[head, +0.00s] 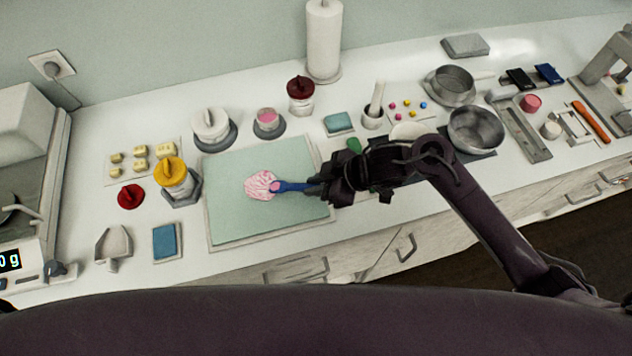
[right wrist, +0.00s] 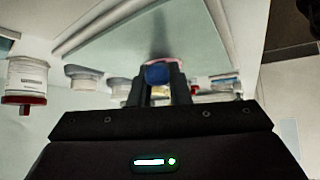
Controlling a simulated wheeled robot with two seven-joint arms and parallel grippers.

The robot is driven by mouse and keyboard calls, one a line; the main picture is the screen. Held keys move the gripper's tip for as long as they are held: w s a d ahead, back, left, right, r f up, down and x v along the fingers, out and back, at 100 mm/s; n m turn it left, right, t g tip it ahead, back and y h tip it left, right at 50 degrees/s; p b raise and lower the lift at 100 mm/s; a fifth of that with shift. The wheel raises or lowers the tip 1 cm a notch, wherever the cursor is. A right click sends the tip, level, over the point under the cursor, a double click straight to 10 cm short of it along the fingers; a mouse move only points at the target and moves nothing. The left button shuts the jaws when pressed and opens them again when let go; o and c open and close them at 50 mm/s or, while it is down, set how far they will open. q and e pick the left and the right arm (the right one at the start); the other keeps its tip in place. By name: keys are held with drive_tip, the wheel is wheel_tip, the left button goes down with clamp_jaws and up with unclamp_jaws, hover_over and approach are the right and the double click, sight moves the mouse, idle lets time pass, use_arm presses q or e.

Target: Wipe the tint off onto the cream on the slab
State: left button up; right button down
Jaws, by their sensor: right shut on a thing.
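The slab (head: 230,228) is a pale green plate lying on the counter in the head view. A mound of white cream streaked with pink (head: 258,184) sits near its middle. My right gripper (head: 318,187) is over the slab's right side, shut on a blue spatula (head: 292,186). The spatula points left, and its pink-tinted tip meets the right edge of the cream. In the right wrist view the blue spatula (right wrist: 158,74) shows between the fingers, with pink beyond it. I cannot tell how hard the tip presses. My left gripper is not in view.
A yellow-topped jar (head: 174,172), a white-lidded jar (head: 210,124) and an open jar of pink tint (head: 267,121) stand around the slab's left and back. A mortar (head: 372,121) and metal bowls (head: 476,130) stand to the right. The slab's front is clear.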

drive_tip(key=shift+r+p, duration=2.05)
drive_tip(key=shift+p, duration=0.2)
drive_tip(key=shift+r, duration=0.95)
